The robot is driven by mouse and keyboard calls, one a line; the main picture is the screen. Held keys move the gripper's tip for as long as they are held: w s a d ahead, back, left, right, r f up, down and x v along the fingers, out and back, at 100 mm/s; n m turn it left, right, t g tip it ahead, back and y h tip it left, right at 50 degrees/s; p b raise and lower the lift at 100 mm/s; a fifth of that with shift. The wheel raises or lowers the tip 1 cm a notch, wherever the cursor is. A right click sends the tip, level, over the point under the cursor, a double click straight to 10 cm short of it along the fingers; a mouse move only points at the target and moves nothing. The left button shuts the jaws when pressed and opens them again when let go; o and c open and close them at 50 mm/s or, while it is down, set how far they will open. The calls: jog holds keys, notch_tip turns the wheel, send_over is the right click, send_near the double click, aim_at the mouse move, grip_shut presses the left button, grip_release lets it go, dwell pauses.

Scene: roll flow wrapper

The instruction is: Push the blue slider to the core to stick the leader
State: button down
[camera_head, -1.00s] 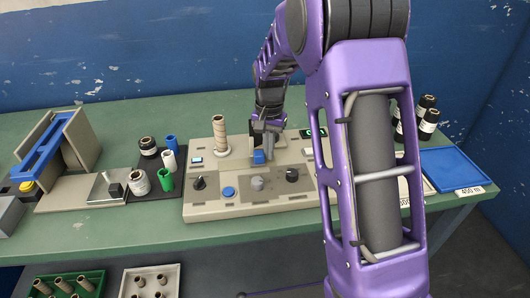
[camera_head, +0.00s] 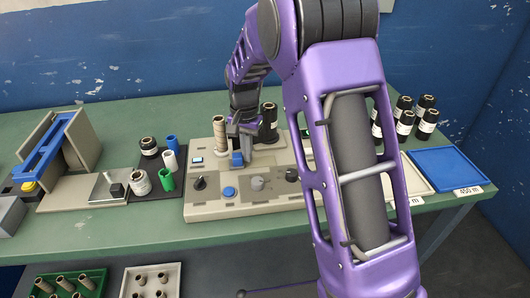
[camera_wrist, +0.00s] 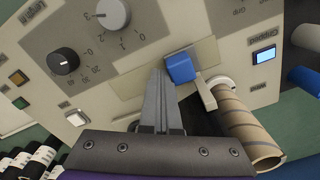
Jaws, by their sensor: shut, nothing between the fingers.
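The blue slider (camera_head: 237,159) sits on the beige machine panel, close to the lower right of the upright brown cardboard core (camera_head: 219,134). In the wrist view the blue slider (camera_wrist: 181,67) is just right of my fingertips (camera_wrist: 158,78). A pale tab (camera_wrist: 206,93) lies between it and the core (camera_wrist: 243,118). My gripper (camera_head: 240,146) points down at the slider, shut and empty. Its fingers are beside the slider and seem to touch it. I cannot tell whether the tab touches the core.
The panel carries a grey knob (camera_head: 257,183), black knobs (camera_head: 199,183) and a blue button (camera_head: 229,192). A dark roll (camera_head: 269,120) stands behind my gripper. Small rolls and a green cup (camera_head: 165,181) stand at left. A blue tray (camera_head: 447,168) lies at right.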

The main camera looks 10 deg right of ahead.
jog(key=shift+a, duration=0.55)
jog(key=shift+d, duration=0.6)
notch_tip(320, 180, up, 8)
jog(key=p, duration=0.6)
